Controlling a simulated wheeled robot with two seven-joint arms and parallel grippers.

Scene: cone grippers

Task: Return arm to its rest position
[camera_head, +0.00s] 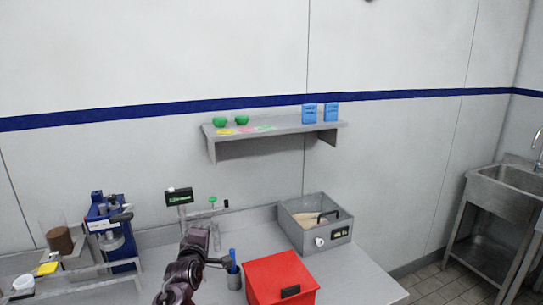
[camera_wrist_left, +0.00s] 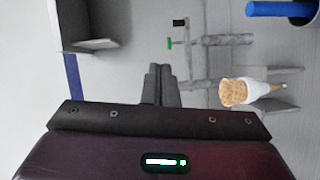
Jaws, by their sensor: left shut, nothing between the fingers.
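My left gripper (camera_head: 224,263) is at the end of the dark red arm in the head view, above the table and close to the cup of blue pens. In the left wrist view its two dark fingers (camera_wrist_left: 161,84) are together with nothing between them. A cone with a white wrap and tan contents (camera_wrist_left: 250,92) sits in a grey holder in that view, to the right of the fingers and apart from them. I cannot pick out this cone in the head view. My right gripper is not in view.
A red box (camera_head: 268,272) stands right of the gripper, with a grey bin (camera_head: 297,226) behind it. A cup (camera_head: 234,281) holds blue pens (camera_head: 232,256). A blue machine (camera_head: 100,225) stands left. A wall shelf (camera_head: 270,130) is above. The table's right end (camera_head: 350,275) is clear.

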